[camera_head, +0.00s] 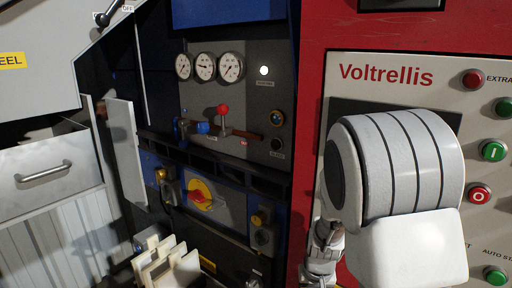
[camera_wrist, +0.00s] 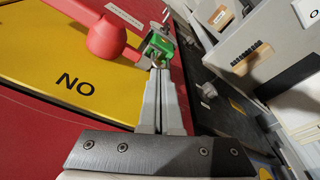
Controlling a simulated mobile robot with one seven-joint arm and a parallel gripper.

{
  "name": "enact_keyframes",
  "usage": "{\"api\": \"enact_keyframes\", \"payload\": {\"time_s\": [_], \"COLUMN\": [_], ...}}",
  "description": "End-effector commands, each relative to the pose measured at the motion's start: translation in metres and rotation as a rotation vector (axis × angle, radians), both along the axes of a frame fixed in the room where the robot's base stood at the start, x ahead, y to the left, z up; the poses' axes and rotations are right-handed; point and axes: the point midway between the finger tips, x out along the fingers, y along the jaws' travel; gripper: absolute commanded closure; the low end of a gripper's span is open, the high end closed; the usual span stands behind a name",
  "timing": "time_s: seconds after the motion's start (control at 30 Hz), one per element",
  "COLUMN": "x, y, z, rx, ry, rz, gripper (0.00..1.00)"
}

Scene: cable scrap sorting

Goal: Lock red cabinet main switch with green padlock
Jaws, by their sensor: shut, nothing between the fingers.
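In the wrist view, the red switch handle (camera_wrist: 106,38) stands out from a yellow plate (camera_wrist: 60,62) marked "NO" on a red surface. A green padlock (camera_wrist: 161,46) is just beyond my fingertips, beside the handle and among small metal parts. Whether its shackle passes through the switch is too small to tell. My gripper (camera_wrist: 158,75) is shut and empty, its tips close to the padlock. In the head view, the red cabinet (camera_head: 312,100) is at the right. My arm covers part of its front, and its main switch and the padlock cannot be seen there.
Grey panel with red and green buttons (camera_head: 493,150) is right of my arm. Left of the red cabinet are a dark panel with gauges (camera_head: 204,66), a red-and-yellow switch (camera_head: 200,195), and an open drawer (camera_head: 45,175). Pale boxes crowd the wrist view's right side.

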Motion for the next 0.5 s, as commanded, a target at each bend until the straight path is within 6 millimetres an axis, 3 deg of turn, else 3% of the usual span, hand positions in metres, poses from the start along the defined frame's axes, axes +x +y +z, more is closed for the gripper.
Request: {"api": "enact_keyframes", "payload": {"time_s": [0.5], "x": [-0.0002], "y": [-0.0002], "z": [-0.0118], "rx": [0.000], "ry": [0.001], "rz": [0.000], "gripper": [1.00]}}
